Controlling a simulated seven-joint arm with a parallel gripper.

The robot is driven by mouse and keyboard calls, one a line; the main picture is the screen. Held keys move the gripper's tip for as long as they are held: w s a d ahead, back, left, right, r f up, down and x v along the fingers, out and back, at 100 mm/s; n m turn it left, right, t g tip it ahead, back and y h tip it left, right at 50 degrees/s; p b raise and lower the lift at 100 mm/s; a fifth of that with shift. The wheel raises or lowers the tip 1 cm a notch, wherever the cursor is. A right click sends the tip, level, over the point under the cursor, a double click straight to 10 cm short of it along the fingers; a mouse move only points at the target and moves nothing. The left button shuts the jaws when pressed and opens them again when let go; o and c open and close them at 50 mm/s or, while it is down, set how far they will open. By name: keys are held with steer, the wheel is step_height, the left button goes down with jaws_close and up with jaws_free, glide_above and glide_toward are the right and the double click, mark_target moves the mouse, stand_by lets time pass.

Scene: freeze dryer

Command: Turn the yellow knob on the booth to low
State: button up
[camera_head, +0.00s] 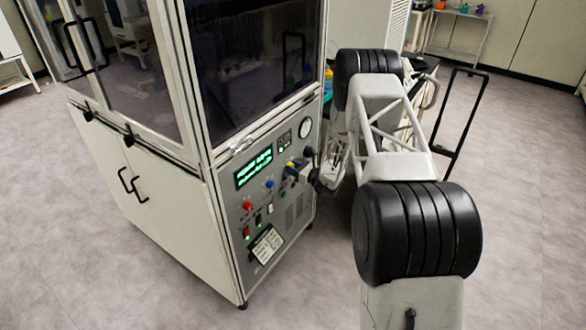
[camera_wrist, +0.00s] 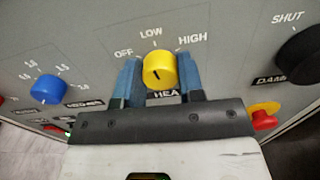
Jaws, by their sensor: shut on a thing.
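The yellow knob (camera_wrist: 159,68) sits on the booth's grey panel, below the labels OFF, LOW and HIGH. A short dark mark shows on the lower part of its face; I cannot tell clearly which label it corresponds to. My gripper (camera_wrist: 159,75) has its two blue fingers on the left and right sides of the knob, shut on it. In the head view the yellow knob (camera_head: 290,164) shows small, partly hidden by my gripper (camera_head: 299,170), which reaches to the panel from the right.
A blue knob (camera_wrist: 48,89) is left of my gripper. A black knob (camera_wrist: 301,56) labelled SHUT and a red-and-yellow switch (camera_wrist: 263,115) are to the right. The panel also has a green display (camera_head: 254,168) and a gauge (camera_head: 305,128). Open floor lies in front.

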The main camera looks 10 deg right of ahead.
steer(key=shift+m, duration=0.8)
steer(key=o, duration=0.9)
steer(key=shift+d, duration=0.1)
steer(key=shift+v, duration=3.8)
